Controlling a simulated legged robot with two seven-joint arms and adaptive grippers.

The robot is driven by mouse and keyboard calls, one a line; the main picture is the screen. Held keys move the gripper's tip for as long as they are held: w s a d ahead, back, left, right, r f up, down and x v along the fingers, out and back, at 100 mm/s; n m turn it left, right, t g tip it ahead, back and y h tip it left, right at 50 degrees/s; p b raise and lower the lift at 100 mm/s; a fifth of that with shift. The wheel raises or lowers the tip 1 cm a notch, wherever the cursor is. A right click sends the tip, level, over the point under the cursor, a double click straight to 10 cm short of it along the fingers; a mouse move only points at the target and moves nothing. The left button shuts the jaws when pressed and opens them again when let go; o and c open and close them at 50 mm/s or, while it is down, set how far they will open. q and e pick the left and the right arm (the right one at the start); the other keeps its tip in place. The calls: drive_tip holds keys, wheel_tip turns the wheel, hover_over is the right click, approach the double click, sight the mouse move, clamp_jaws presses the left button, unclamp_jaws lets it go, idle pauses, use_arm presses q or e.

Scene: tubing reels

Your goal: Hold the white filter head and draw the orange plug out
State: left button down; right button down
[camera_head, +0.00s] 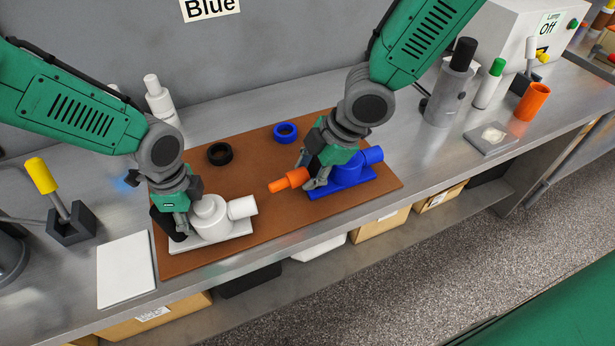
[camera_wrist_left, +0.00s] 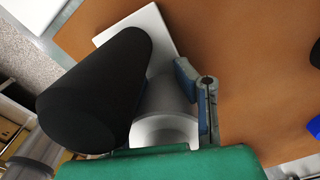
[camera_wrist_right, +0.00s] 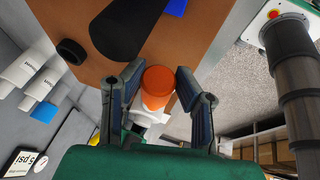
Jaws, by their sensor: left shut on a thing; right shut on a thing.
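The white filter head (camera_head: 210,216) sits on its white base on a brown mat (camera_head: 200,262), its outlet (camera_head: 242,207) pointing right. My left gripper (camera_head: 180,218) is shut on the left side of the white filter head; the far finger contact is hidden. The head also shows partly in the left wrist view (camera_wrist_left: 165,125). My right gripper (camera_head: 312,178) is shut on the orange plug (camera_head: 288,181), and the plug lies between the fingers in the right wrist view (camera_wrist_right: 158,79). The plug is clear of the white outlet, with a visible gap between them.
A black ring (camera_head: 220,154) and a blue ring (camera_head: 285,133) lie farther back on the mat. A white plate (camera_head: 126,270) lies left of the mat. A black cylinder (camera_wrist_left: 95,90) blocks part of the left wrist view.

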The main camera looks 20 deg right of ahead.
use_arm(q)
drive_tip(key=shift+s+d+f, duration=0.1)
drive_tip(key=shift+d+f, duration=0.1)
use_arm(e)
drive_tip(key=shift+r, duration=2.1)
use_arm(q)
drive_tip(key=c, duration=1.2)
unclamp_jaws()
drive_tip(key=shift+o, duration=0.2)
drive_tip(key=shift+d, duration=0.2)
use_arm(e)
drive_tip(key=shift+d+f, duration=0.1)
drive_tip(key=shift+d, duration=0.25)
use_arm(q)
drive_tip(key=shift+a+r, duration=0.15)
drive_tip(key=shift+a, duration=0.25)
use_arm(e)
drive_tip(key=shift+a, duration=0.35)
